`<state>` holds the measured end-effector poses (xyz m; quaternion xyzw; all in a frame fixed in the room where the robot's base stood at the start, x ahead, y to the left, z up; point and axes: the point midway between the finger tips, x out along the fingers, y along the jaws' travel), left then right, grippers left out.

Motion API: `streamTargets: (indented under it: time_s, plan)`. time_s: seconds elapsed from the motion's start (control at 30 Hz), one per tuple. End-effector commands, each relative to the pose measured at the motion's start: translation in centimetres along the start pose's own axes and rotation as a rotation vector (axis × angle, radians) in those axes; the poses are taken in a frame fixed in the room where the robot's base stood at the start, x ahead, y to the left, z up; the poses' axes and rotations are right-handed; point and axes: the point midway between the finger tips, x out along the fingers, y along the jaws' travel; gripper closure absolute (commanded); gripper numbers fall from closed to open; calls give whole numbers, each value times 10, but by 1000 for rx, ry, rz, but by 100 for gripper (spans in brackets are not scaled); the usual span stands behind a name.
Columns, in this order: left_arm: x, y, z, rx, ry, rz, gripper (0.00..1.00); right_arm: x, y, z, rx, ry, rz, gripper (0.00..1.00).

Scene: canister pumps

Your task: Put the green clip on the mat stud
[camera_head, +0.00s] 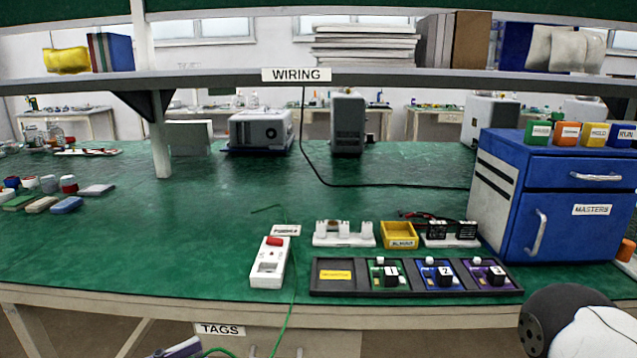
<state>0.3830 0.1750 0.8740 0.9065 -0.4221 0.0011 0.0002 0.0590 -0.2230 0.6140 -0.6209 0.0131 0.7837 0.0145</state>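A thin green cord (293,258) runs over the front edge of the green mat (150,250) and hangs down below the bench. A short green curved line (266,208) lies on the mat behind the white-and-red box. I cannot make out a green clip at either place. I cannot pick out the mat stud. My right arm shows only as a black and white link at the lower right; its gripper is out of view. No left gripper can be made out. A small grey-lilac part (178,348) shows at the bottom edge; I cannot tell what it is.
A white box with a red switch (268,262), a black tray (330,288) with numbered modules, a white rack (344,238) and a yellow bin (400,236) stand at front centre. A blue cabinet (560,205) stands at right. The mat's left front is clear.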

Motion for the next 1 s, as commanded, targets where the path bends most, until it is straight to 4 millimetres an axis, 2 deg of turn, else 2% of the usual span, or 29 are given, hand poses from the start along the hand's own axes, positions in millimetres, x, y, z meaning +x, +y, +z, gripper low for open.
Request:
streamTargets:
  time_s: [0.1, 0.2, 0.27, 0.43, 0.5, 0.63, 0.8, 1.0]
  plan:
    - [-17, 17, 1, 3, 2, 60, 100, -6, 0, -4, 0, 20, -1, 60]
    - [-13, 15, 4, 0, -1, 54, 100, -3, 0, -2, 0, 8, -1, 60]
    - [-2, 5, 5, -2, -4, 22, 100, 2, 0, 2, 0, -8, 0, 60]
    - [48, -42, -4, -5, -8, -160, 100, 23, 1, 14, 0, -66, 3, 60]
    - [68, -62, -13, -3, -9, -256, 100, 32, 1, 20, 0, -90, 4, 60]
    - [96, -94, -37, 1, -10, -459, 100, 48, 2, 29, -1, -133, 6, 60]
    - [104, -118, -67, 4, -5, -686, 100, 62, 2, 36, -2, -166, 8, 60]
    - [99, -125, -84, 1, -2, -801, 100, 66, 2, 38, -3, -175, 8, 60]
